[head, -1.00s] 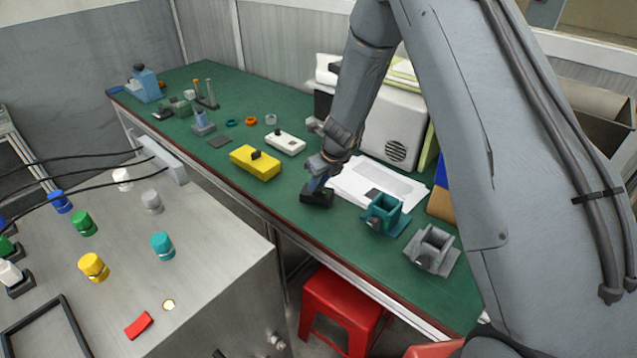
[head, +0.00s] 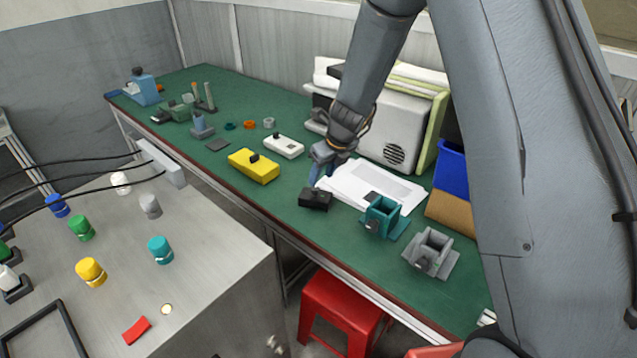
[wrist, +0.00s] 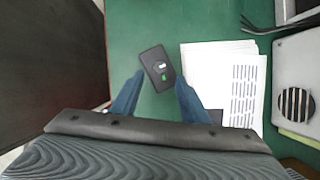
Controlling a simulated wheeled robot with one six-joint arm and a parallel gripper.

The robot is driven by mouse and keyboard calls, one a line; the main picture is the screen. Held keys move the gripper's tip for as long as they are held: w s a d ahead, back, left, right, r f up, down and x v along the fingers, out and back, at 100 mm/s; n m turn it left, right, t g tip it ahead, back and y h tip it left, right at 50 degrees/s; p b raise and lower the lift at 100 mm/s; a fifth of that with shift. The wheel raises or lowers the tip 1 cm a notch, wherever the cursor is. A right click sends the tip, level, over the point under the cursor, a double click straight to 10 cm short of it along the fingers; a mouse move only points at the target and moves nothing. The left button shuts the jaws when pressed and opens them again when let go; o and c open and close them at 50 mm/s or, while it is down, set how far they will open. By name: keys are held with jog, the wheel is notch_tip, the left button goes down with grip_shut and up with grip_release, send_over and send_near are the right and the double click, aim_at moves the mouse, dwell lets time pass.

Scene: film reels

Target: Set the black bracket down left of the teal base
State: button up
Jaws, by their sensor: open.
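The black bracket (head: 315,199) rests on the green bench, to the left of the teal base (head: 382,218) with a gap between them. In the wrist view it is a dark block (wrist: 152,61) with a small light spot and a green mark on top. My gripper (head: 319,178) is above the bracket and apart from it. In the wrist view its blue fingers (wrist: 158,82) are spread, with nothing between them but the bracket lying beyond their tips. The teal base is hidden in the wrist view.
White papers (head: 370,187) lie behind the bracket. A grey fixture (head: 430,252) stands right of the teal base. A yellow box (head: 254,167) and a white box (head: 284,146) are to the left. A white speaker-like case (head: 395,130) stands at the back. Bare bench lies in front.

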jog(key=s+d+r+n, duration=0.3)
jog(key=s+d+n, duration=0.1)
jog(key=s+n, duration=0.5)
jog(key=s+d+r+n+g+h, duration=0.1)
jog(key=s+d+r+n, duration=0.3)
jog(key=s+n, duration=0.6)
jog(key=s+d+r+n+g+h, duration=0.1)
jog(key=s+d+r+n, duration=0.3)
jog(key=s+n, duration=0.6)
jog(key=shift+r, duration=0.25)
